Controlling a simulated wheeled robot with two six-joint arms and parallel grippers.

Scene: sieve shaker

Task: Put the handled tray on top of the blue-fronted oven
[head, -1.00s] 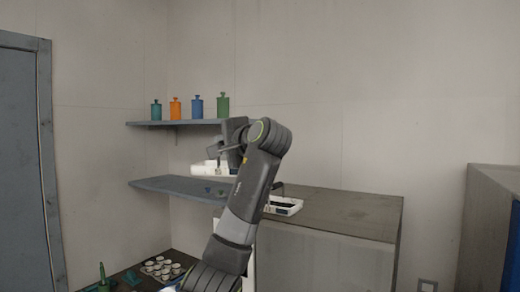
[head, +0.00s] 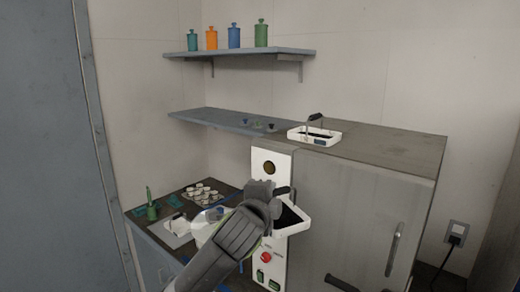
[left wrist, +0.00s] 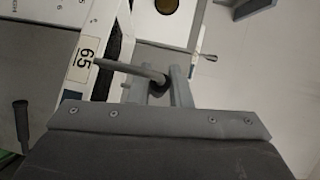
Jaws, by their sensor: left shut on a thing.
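My left gripper (head: 279,199) is shut on the dark handle (left wrist: 125,68) of a white tray (head: 290,231) with a dark inside. The tray hangs tilted in front of a white control panel. In the left wrist view the tray's white side (left wrist: 97,35) carries a label reading 65. A second white tray (head: 326,140) with an upright dark handle stands on a grey cabinet. The blue-fronted oven cannot be clearly made out now. My right gripper is not in view.
The grey cabinet (head: 345,190) has free room on top, right of its tray. Its control panel (head: 270,168) is close to the held tray. Two wall shelves (head: 240,53) (head: 205,117) hold bottles and small items. A worktable (head: 165,208) with cups stands at lower left.

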